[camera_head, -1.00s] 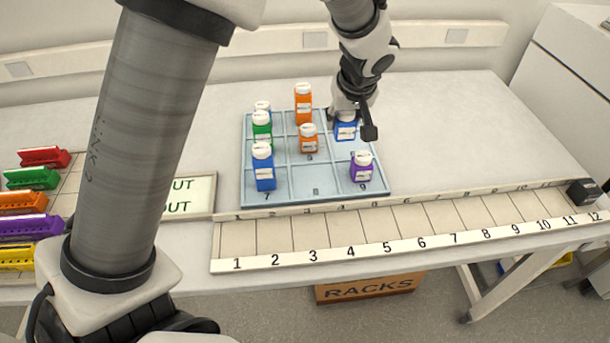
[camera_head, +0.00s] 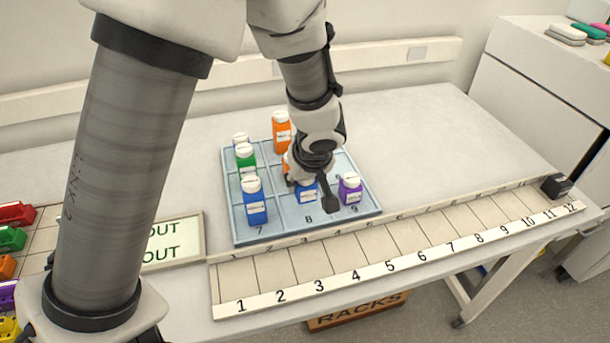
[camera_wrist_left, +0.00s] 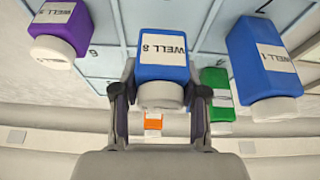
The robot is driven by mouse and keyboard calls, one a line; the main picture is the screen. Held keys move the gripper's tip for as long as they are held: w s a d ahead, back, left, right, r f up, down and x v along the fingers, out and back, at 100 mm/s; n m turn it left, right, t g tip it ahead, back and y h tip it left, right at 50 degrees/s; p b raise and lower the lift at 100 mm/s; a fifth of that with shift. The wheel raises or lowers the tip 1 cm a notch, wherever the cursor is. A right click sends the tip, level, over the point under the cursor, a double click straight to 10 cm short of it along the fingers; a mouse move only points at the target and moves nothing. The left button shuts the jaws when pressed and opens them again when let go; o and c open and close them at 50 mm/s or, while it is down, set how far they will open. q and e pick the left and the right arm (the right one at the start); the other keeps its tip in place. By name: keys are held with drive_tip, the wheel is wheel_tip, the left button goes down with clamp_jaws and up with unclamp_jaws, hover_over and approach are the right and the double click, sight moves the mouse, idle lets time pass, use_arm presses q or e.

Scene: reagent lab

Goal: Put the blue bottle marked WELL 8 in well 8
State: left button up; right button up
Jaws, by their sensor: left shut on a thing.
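The blue bottle marked WELL 8 (camera_head: 306,194) is between the fingers of my left gripper (camera_head: 308,178), over the front middle cell of the tray (camera_head: 283,220), just behind the printed 8. I cannot tell whether its base touches the tray floor. In the left wrist view, the bottle (camera_wrist_left: 162,50) shows its WELL 8 label, with its white cap (camera_wrist_left: 160,95) between the two shut fingers (camera_wrist_left: 160,106). My right gripper is not in view.
A purple bottle (camera_head: 350,190) stands in cell 9, close on the right. Green (camera_head: 245,160) and orange (camera_head: 282,131) bottles stand behind. A numbered rail (camera_head: 400,253) runs in front.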

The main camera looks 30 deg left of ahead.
sight(303, 193)
use_arm(q)
drive_tip(key=f, duration=0.1)
drive_tip(key=f+b, duration=0.1)
drive_tip(key=f, duration=0.1)
drive_tip(key=f+b, duration=0.1)
drive_tip(key=shift+w+a+f, duration=0.15)
drive_tip(key=shift+a+f, duration=0.05)
drive_tip(key=shift+a, duration=0.1)
drive_tip(key=shift+w, duration=0.25)
clamp_jaws()
drive_tip(key=shift+d+r, duration=0.1)
drive_tip(key=shift+r, duration=0.05)
drive_tip(key=shift+s+r, duration=0.15)
drive_tip(key=shift+s, duration=0.3)
drive_tip(key=shift+f+b, duration=0.25)
drive_tip(key=shift+b, duration=0.1)
drive_tip(key=o, duration=1.1)
unclamp_jaws()
drive_tip(key=shift+w, duration=0.25)
drive_tip(key=shift+s, duration=0.1)
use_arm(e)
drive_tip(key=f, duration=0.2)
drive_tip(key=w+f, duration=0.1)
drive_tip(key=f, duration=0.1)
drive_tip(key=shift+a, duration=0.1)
